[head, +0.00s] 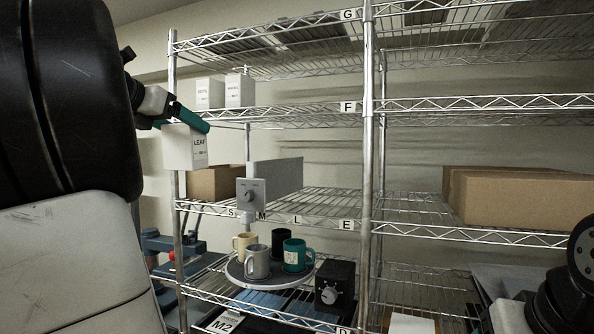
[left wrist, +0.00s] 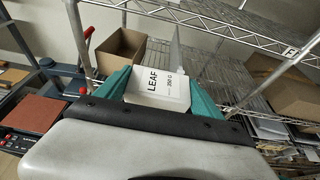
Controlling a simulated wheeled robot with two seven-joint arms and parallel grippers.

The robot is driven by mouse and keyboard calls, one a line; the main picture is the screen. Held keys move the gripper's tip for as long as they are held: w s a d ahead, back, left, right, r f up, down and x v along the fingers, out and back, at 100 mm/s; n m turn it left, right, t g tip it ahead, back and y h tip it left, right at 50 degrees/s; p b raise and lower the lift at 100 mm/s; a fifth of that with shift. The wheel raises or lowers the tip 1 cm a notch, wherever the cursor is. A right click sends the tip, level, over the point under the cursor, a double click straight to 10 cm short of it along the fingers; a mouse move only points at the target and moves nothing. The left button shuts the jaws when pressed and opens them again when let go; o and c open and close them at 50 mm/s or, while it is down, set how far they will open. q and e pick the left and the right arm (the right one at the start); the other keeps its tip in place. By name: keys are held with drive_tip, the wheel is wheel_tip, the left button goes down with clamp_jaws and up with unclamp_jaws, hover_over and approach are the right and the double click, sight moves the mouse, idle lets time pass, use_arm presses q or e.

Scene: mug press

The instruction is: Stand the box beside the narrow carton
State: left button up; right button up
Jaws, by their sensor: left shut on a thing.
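My left gripper (head: 184,117), with teal fingers, is shut on a white box (head: 184,148) marked LEAF. It holds the box upright in the air in front of the left shelf post. In the left wrist view the box (left wrist: 158,88) sits between the two teal fingers. Two white cartons with small print stand side by side on the shelf marked F: a left carton (head: 209,93) and a right carton (head: 240,90). The print is too small to tell which is the narrow carton. My right gripper does not show.
Shelf F (head: 290,111) is bare right of the cartons. Below are an open cardboard box (head: 212,184), a grey panel with a dial (head: 251,195), a round tray (head: 236,270) with several mugs, and a black dial box (head: 335,284). A large cardboard box (head: 520,200) sits right.

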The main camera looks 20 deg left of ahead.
use_arm(q)
drive_tip(key=w+d+f+t, duration=0.2)
drive_tip(key=w+t, duration=0.1)
drive_tip(key=w, duration=1.7)
drive_tip(key=shift+g, duration=0.5)
drive_tip(key=f, duration=0.1)
drive_tip(key=w+f, duration=0.1)
drive_tip(key=f, duration=0.1)
drive_tip(key=w+f, duration=0.1)
drive_tip(key=f, duration=0.1)
drive_tip(key=shift+w+f, duration=0.15)
drive_tip(key=shift+w, duration=0.05)
drive_tip(key=shift+w+f+g, duration=1.15)
drive_tip(key=shift+w+g, duration=0.2)
drive_tip(key=shift+g, duration=0.05)
